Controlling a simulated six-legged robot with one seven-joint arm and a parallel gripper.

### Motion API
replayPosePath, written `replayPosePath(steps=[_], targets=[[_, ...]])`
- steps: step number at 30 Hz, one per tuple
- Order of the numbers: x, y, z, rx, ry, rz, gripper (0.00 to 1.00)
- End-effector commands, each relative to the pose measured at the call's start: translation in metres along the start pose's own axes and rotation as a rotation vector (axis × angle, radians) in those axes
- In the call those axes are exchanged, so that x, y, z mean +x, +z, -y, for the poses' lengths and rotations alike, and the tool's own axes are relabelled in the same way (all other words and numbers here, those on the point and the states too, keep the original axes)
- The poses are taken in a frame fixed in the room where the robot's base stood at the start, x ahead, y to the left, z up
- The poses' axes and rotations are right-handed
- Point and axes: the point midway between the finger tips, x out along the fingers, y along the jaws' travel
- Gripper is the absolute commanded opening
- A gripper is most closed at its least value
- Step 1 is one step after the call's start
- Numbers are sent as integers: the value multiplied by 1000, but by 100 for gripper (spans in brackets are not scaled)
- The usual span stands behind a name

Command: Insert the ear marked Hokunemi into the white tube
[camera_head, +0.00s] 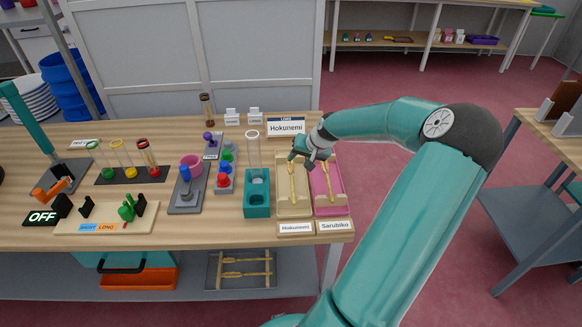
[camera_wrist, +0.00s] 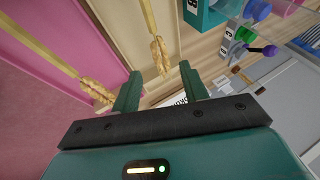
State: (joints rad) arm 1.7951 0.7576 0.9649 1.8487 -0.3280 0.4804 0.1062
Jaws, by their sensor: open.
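The Hokunemi ear (camera_head: 292,190) lies lengthwise in a beige tray (camera_head: 284,210) labelled Hokunemi. In the wrist view, its golden head (camera_wrist: 158,55) shows beyond and between my fingertips, with its stalk running up the picture. My gripper (camera_head: 298,160) is open and empty over the tray's far end; its fingers also show in the wrist view (camera_wrist: 160,80). I cannot tell the exact height gap to the ear. A clear, whitish tube (camera_head: 253,150) stands upright in a teal holder (camera_head: 257,203) just left of the beige tray.
The pink Sarubiko tray (camera_head: 341,195) with another ear (camera_head: 328,185) adjoins the beige tray on the right. Left of the holder are a grey button stand (camera_head: 187,190) and tubes with green, yellow and red bases (camera_head: 130,172). A Hokunemi sign (camera_head: 286,128) stands behind.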

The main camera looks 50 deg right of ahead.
Motion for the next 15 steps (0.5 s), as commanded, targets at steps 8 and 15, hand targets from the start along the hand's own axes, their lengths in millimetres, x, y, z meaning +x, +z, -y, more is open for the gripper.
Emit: replayPosePath(steps=[8, 15], targets=[[28, 0, 1, -1, -2, 2, 44], [57, 0, 0, -1, 1, 0, 44]])
